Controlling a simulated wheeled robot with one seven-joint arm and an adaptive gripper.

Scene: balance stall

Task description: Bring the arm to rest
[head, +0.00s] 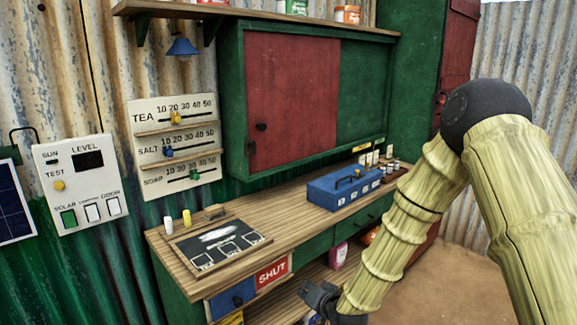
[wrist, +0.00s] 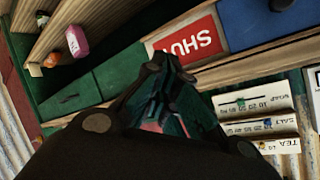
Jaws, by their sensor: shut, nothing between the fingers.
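My gripper (head: 318,296) is at the lower middle of the head view, in front of the counter's front face, below the counter top. My arm, in pale bamboo-like segments with a dark elbow, comes down from the right. In the wrist view my gripper (wrist: 160,75) has its dark fingers together, with nothing held. The red SHUT sign (wrist: 188,40) shows just beyond the fingertips there; I cannot tell whether they touch anything.
The wooden counter (head: 300,215) carries a chalkboard (head: 213,247) and a blue box (head: 343,187). Under it, a shelf holds a pink bottle (head: 338,255). A cabinet with a red sliding door (head: 290,100) hangs above. Open floor (head: 440,285) lies to the right.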

